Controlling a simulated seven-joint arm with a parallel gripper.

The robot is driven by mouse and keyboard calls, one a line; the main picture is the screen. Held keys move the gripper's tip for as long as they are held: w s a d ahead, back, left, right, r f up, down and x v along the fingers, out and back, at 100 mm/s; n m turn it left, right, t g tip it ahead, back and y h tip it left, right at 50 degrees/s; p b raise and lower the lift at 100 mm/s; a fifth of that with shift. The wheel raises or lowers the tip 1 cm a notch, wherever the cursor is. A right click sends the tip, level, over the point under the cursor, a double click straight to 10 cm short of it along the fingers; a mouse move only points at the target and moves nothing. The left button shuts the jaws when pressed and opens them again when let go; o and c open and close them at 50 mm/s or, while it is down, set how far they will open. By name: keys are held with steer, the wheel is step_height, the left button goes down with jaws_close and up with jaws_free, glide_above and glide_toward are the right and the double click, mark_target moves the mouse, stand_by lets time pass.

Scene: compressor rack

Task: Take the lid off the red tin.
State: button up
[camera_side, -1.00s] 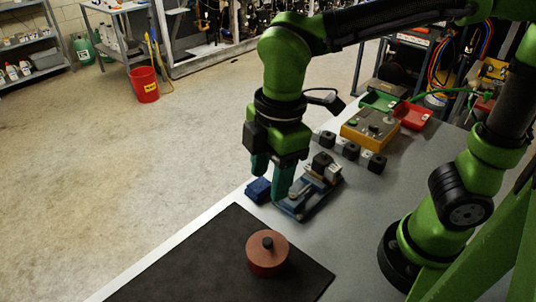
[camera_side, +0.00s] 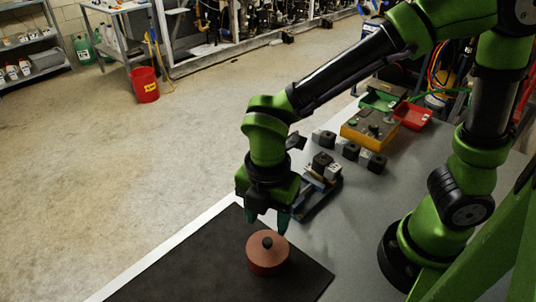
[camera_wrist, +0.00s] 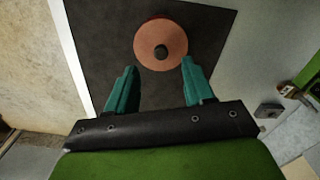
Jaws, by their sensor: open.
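The red tin (camera_side: 267,264) stands upright on a dark mat (camera_side: 190,275). Its reddish lid (camera_side: 267,247) is on top, with a dark round knob (camera_side: 267,242) in the middle. In the wrist view the lid (camera_wrist: 148,42) shows from above as a disc with the knob (camera_wrist: 161,52) at its centre, beyond my fingertips. My gripper (camera_side: 266,222) is open and empty, just behind and above the tin in the side view. Its two teal fingers (camera_wrist: 160,63) are spread, apart from the lid and knob. A blue block seen earlier is hidden behind my gripper.
A blue fixture (camera_side: 320,195) with small blocks stands just behind my gripper. Several dark and grey blocks (camera_side: 350,150), a yellow control box (camera_side: 369,130) and a red bin (camera_side: 412,115) lie farther back. The mat left of the tin is clear.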

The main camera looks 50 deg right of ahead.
mark_target(267, 240)
steer(key=shift+s+a+f, duration=0.1)
steer(key=shift+a+f, duration=0.05)
steer(key=shift+f, duration=2.85)
jaws_close()
